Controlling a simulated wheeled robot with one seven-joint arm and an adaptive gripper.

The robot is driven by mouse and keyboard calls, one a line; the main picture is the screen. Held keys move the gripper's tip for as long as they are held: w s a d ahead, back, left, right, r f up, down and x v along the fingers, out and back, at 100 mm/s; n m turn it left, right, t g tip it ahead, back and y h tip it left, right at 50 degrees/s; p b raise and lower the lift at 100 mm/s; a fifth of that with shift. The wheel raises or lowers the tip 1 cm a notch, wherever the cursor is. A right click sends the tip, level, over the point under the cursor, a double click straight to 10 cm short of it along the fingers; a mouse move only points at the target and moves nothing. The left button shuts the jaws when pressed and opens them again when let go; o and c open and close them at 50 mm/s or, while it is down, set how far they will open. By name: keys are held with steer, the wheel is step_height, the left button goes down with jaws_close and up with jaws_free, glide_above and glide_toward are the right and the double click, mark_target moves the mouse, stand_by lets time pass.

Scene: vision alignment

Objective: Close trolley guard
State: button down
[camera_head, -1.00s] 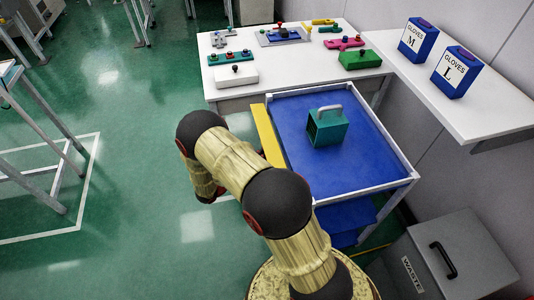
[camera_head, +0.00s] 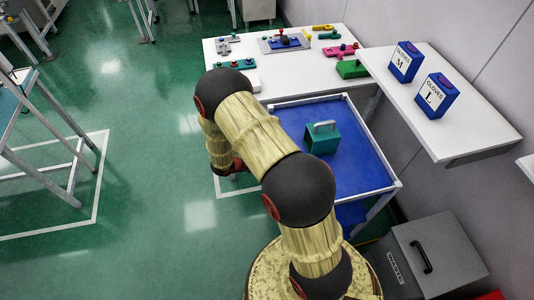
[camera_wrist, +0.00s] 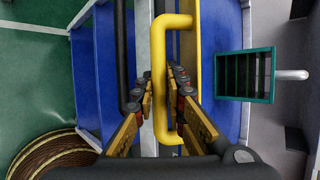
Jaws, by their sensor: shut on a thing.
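The trolley (camera_head: 352,170) has a blue top with a white rim and stands right of my arm in the head view. In the wrist view its yellow guard (camera_wrist: 194,50) runs along the edge as a strip, with a yellow loop handle (camera_wrist: 172,20). My gripper (camera_wrist: 160,80) has its two fingers on either side of the handle's long bar and is shut on it. In the head view my arm hides the guard and the gripper.
A teal open box with a grey handle (camera_head: 322,138) sits on the trolley top. A white table (camera_head: 300,80) with coloured parts stands behind. A shelf (camera_head: 450,140) with glove boxes and a grey waste bin (camera_head: 430,250) are at the right.

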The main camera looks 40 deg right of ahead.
steer(key=shift+s+d+r+m+t+y+b, duration=0.25)
steer(key=shift+d+r+t+y, duration=0.15)
steer(key=shift+y, duration=0.7)
steer(key=shift+s+d+r+m+t+y+b, duration=0.1)
steer(key=shift+d+r+m+t+y+b, duration=0.25)
steer(key=shift+y, duration=0.75)
steer(key=shift+s+d+r+m+t+y+b, duration=0.1)
steer(key=shift+s+d+r+m+t+y, duration=0.3)
steer(key=shift+y, duration=0.7)
steer(key=shift+w+a, duration=0.15)
steer(key=shift+w, duration=0.05)
steer(key=c, duration=2.1)
jaws_free()
steer(key=shift+r, duration=0.1)
steer(key=shift+v, duration=5.95)
steer(key=shift+s, duration=0.15)
